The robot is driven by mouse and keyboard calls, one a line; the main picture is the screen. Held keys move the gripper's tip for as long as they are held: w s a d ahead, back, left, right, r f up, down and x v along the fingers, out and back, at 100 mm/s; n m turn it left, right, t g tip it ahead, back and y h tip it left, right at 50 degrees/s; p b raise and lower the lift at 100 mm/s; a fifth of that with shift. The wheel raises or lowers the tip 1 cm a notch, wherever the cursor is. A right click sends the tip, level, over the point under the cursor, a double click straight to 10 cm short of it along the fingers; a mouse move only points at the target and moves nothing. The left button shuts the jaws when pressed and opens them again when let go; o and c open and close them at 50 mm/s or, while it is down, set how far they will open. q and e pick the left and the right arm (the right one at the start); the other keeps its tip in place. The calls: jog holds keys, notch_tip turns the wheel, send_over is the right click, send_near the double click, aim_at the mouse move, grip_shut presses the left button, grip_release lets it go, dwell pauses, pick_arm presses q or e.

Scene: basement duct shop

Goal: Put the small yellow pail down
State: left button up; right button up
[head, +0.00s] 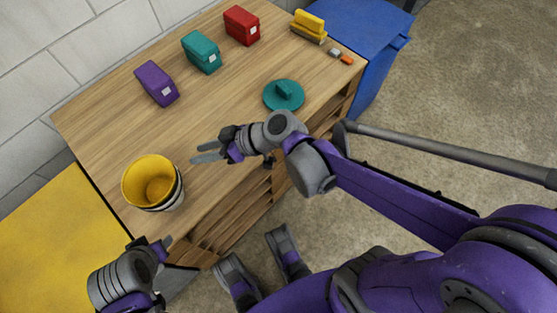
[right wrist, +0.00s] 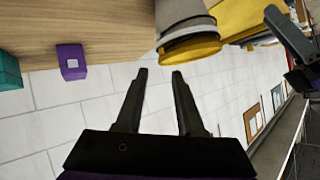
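The small yellow pail (head: 150,181) is upright at the near left corner of the wooden bench top (head: 115,115). White and dark bands show below its yellow rim; I cannot tell whether they are its own or another container's around it. In the right wrist view the pail (right wrist: 190,48) appears upside down, just beyond the fingertips. My right gripper (head: 207,153) is open and empty, to the right of the pail and apart from it. My left gripper (head: 157,243) is below the pail in the head view, apart from it; its finger gap is unclear.
Purple (head: 157,83), teal (head: 201,52) and red (head: 241,26) boxes stand along the back. A round teal lid-like piece (head: 284,95) lies near the front edge. Yellow blocks (head: 309,24) sit at the far end. A blue bin (head: 365,35) and yellow surface (head: 55,245) flank the bench.

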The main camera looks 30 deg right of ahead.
jog(key=s+d+f+m+g+h, duration=0.1)
jog(key=s+d+f+m+h, duration=0.2)
jog(key=s+d+h, duration=0.2)
jog(key=s+d+f+m+g+h, duration=0.1)
jog(key=s+d+f+m+h, duration=0.2)
jog(key=s+d, duration=0.5)
jog(key=d+m+h, duration=0.1)
jog(key=d+h, duration=0.1)
jog(key=d, duration=0.1)
jog(key=shift+m, duration=0.3)
pick_arm(q)
jog(key=shift+r, duration=0.15)
pick_arm(e)
jog(key=shift+r, duration=0.1)
pick_arm(q)
notch_tip(320, 180, up, 18)
jog(key=w+p, duration=0.1)
jog(key=p, duration=1.5)
jog(key=shift+w+f+t, duration=0.2)
jog(key=shift+w+t, duration=0.15)
jog(key=shift+t, duration=0.05)
pick_arm(e)
notch_tip(320, 180, up, 18)
jog(key=w, duration=0.1)
jog(key=shift+w+f+t, duration=0.2)
jog(key=shift+w+t, duration=0.15)
jog(key=shift+t, duration=0.05)
